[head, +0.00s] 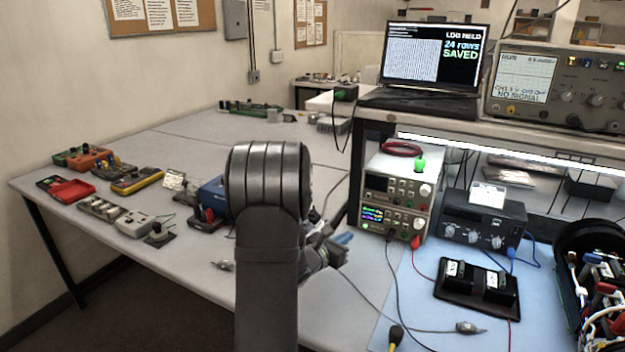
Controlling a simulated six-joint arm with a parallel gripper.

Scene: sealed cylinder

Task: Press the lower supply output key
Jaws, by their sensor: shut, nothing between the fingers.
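Two pale bench supplies are stacked right of my arm. The upper supply (400,185) has a dark display. The lower supply (387,218) has a lit display with green and blue-violet readings, and leads plugged in along its bottom. Its front faces me, but its output key is too small to tell apart from the other controls. My gripper (342,240) is shut and empty, low over the bench to the left of the lower supply and apart from it. My own arm hides part of the gripper.
A red cable coil (401,149) and a green object (420,164) sit on the upper supply. A dark instrument (483,222) stands to the right. Leads cross the blue mat (430,320) in front. A black tray (475,290) lies there. The left bench holds several small tools.

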